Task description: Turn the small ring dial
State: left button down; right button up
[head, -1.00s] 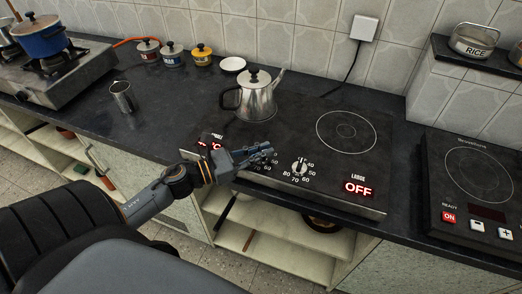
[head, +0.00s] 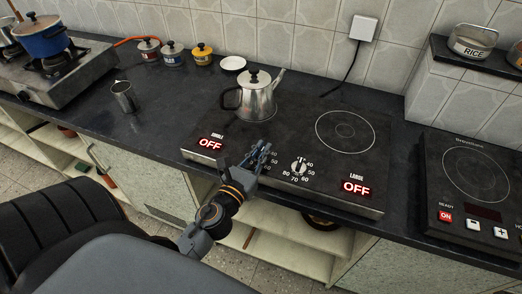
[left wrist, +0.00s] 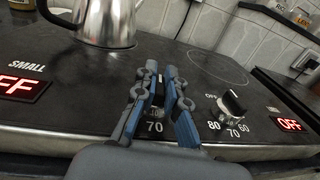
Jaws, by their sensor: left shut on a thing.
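My left gripper (head: 264,150) is at the front of the black cooktop (head: 343,190), over the small ring dial, which its fingers mostly hide in the head view. In the left wrist view the fingers (left wrist: 159,80) are shut on the small ring dial (left wrist: 159,96), with a "70" mark just in front. The SMALL display (head: 210,144) reads OFF in red. The large ring dial (head: 299,167) stands free to the right, and the LARGE display (head: 355,188) also reads OFF. My right gripper is not in view.
A steel kettle (head: 257,97) stands on the cooktop's left ring, close behind my gripper. A steel tumbler (head: 123,97) stands on the counter to the left. A second cooktop (head: 475,180) is at the right. Open shelves lie below the counter edge.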

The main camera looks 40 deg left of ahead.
pick_arm(q)
jog(key=shift+n+y, duration=0.6)
jog(key=shift+y, duration=0.3)
jog(key=c, duration=1.4)
grip_release()
jog(key=v, duration=1.2)
jog(key=shift+d, duration=0.2)
jog(key=shift+r, duration=0.15)
